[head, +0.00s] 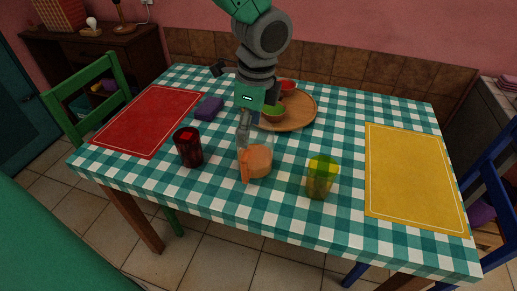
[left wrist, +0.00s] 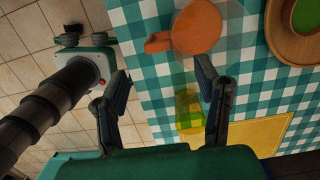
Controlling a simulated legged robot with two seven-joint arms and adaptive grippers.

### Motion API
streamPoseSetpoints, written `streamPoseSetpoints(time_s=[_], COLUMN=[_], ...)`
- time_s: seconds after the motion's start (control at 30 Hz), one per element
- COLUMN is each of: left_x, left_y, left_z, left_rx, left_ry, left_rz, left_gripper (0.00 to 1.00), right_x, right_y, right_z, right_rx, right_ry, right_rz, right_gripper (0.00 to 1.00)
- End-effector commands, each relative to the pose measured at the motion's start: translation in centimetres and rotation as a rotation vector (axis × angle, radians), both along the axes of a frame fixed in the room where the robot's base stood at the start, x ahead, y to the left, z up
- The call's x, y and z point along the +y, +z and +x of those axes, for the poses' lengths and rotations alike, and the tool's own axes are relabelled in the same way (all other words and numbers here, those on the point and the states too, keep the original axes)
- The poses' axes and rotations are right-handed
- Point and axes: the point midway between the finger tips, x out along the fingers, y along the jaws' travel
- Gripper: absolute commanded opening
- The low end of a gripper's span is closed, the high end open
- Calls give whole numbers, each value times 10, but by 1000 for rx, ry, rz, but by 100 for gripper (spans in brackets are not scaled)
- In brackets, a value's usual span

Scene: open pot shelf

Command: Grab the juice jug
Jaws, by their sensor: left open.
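The juice jug (head: 260,160) is a clear vessel with orange juice in it and an orange handle, standing near the middle of the checked table. In the left wrist view the jug (left wrist: 197,27) is at the top, its handle pointing left. My left gripper (head: 244,140) is above and beside the jug in the head view and hides part of it. In the left wrist view the left gripper (left wrist: 161,70) has its fingers wide apart with nothing between them; the jug lies beyond the fingertips. My right gripper (left wrist: 70,38) seems to show over the floor, its fingers unclear.
A dark red glass (head: 188,147) stands left of the jug, a yellow-green glass (head: 321,177) to its right. Behind is a round wooden tray (head: 302,112) with bowls. A purple block (head: 209,108) lies by the red mat (head: 148,120). The yellow mat (head: 412,178) is bare.

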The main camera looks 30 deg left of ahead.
Motion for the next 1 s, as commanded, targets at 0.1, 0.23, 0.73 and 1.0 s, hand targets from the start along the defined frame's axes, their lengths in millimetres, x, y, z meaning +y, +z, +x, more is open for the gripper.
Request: streamPoseSetpoints(time_s=[0.1, 0.23, 0.73, 1.0], left_x=[3, 4, 10, 11], left_y=[-28, -47, -98, -104], left_z=[1, 4, 1, 1], left_rx=[5, 6, 7, 2], left_ry=[2, 2, 3, 3], left_rz=[1, 1, 0, 0], left_gripper=[57, 57, 57, 57], right_x=[0, 0, 0, 0], right_y=[-7, -10, -22, -23], right_z=[-1, 0, 0, 0], right_rx=[2, 1, -1, -1], right_ry=[0, 0, 0, 0], right_rz=[0, 0, 0, 0], right_gripper=[40, 40, 40, 40])
